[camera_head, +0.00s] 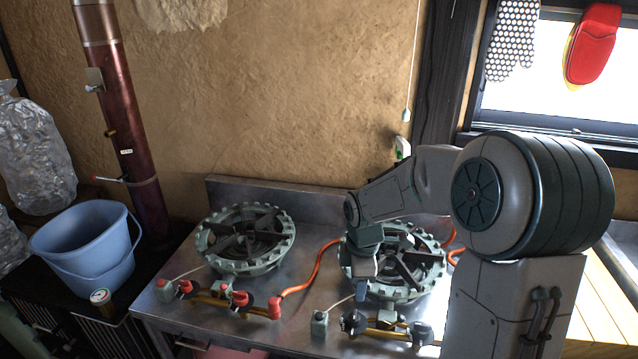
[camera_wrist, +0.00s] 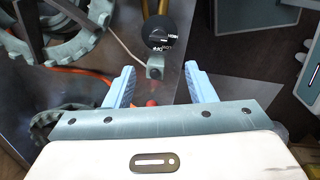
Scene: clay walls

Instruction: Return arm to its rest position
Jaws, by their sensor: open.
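My arm rises at the right of the head view and bends over the right gas burner (camera_head: 425,262). My gripper (camera_head: 366,292) points down at the left part of that burner in the head view. In the wrist view my gripper (camera_wrist: 160,88) shows two light blue fingers spread apart with nothing between them. Beyond the fingertips in the wrist view is a black control knob (camera_wrist: 160,32) with white lettering. My arm hides part of the right burner and the counter behind it.
A second burner (camera_head: 245,240) sits left on the steel stove table (camera_head: 190,325). A blue bucket (camera_head: 85,250) stands left beside a red pipe (camera_head: 125,110). A window and hanging mitts (camera_head: 592,42) are at upper right.

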